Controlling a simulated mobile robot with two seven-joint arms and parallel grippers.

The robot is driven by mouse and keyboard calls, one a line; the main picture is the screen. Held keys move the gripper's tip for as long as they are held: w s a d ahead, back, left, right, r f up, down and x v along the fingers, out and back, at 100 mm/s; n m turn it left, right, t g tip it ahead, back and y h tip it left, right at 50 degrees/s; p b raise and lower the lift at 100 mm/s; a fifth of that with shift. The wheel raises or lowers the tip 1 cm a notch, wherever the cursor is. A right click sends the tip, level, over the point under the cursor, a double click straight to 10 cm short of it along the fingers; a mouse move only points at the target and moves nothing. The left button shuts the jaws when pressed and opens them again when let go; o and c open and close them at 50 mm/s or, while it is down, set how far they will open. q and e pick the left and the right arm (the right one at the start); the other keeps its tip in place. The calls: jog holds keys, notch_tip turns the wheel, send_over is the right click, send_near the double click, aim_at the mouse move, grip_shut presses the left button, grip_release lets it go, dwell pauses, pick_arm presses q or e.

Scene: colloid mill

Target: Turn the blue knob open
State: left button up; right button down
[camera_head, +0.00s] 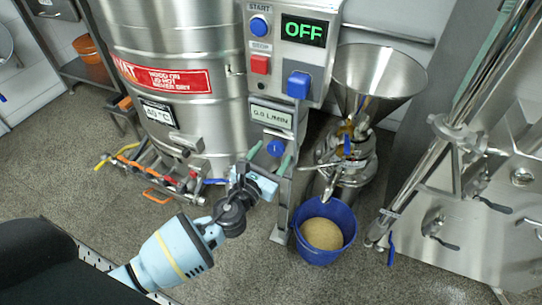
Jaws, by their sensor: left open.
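A round blue knob (275,148) with a small white mark sits low on the steel post, under the "0.0 L/MIN" display (271,115). My left gripper (270,153) is open just below and in front of it, its two greenish fingers apart, one on each side of the knob in the picture. I cannot tell whether the fingers touch it. Higher on the control box are a blue block-shaped switch (299,86) and a blue START button (259,27). My right gripper is not in view.
The control box shows a green "OFF" display (304,31) and a red stop button (260,64). A steel tank (185,110) stands left. A funnel-topped mill (378,80) stands right, above a blue bucket (327,256) holding tan material. Steel equipment (480,220) fills the far right.

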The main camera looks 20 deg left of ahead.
pick_arm(q)
jog(key=shift+w, duration=0.1)
jog(key=c, duration=1)
jog(key=shift+o, duration=0.2)
